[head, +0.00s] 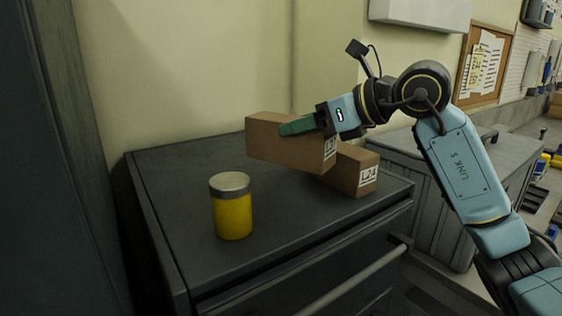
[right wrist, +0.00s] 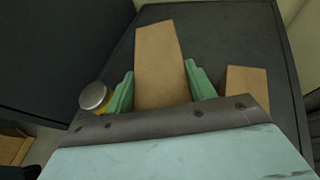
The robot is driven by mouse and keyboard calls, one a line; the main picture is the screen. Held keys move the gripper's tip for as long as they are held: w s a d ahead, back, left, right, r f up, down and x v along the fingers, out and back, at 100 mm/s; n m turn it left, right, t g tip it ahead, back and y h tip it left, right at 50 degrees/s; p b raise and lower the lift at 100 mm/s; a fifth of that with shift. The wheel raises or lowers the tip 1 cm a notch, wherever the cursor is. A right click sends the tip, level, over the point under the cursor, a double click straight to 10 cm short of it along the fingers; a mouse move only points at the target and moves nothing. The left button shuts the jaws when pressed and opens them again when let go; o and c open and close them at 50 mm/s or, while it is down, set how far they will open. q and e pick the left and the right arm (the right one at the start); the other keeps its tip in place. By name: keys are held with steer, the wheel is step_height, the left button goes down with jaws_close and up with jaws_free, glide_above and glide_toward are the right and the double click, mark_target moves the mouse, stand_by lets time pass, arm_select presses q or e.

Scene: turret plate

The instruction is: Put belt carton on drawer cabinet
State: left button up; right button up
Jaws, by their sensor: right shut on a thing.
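My right gripper (head: 302,126) is shut on a brown carton (head: 275,146), with its green fingers across the carton's upper part. The carton is over the dark drawer cabinet's top (head: 178,168); I cannot tell whether its underside touches. Its white end label is partly visible but not readable as a name. In the right wrist view the carton (right wrist: 161,50) lies between the two green fingers (right wrist: 160,88). A second brown carton (head: 352,170) with a white label stands on the cabinet, just right of the held one. My left gripper is not in view.
A yellow jar with a grey lid (head: 232,208) stands on the cabinet's front left part. A tall dark panel (head: 50,150) rises at the left, and a pale wall (head: 190,60) stands behind. The cabinet top left of the held carton is clear.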

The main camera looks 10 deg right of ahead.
mark_target(306, 158)
step_height(306, 158, down, 7)
steer(key=shift+r, duration=0.1)
stand_by(0.3)
steer(key=shift+f, duration=0.2)
steer(key=o, duration=1.2)
steer(key=shift+d+r, duration=0.15)
steer(key=shift+r, duration=0.1)
steer(key=b+v, duration=0.1)
steer(key=v, duration=1)
steer(key=shift+s+b, duration=0.35)
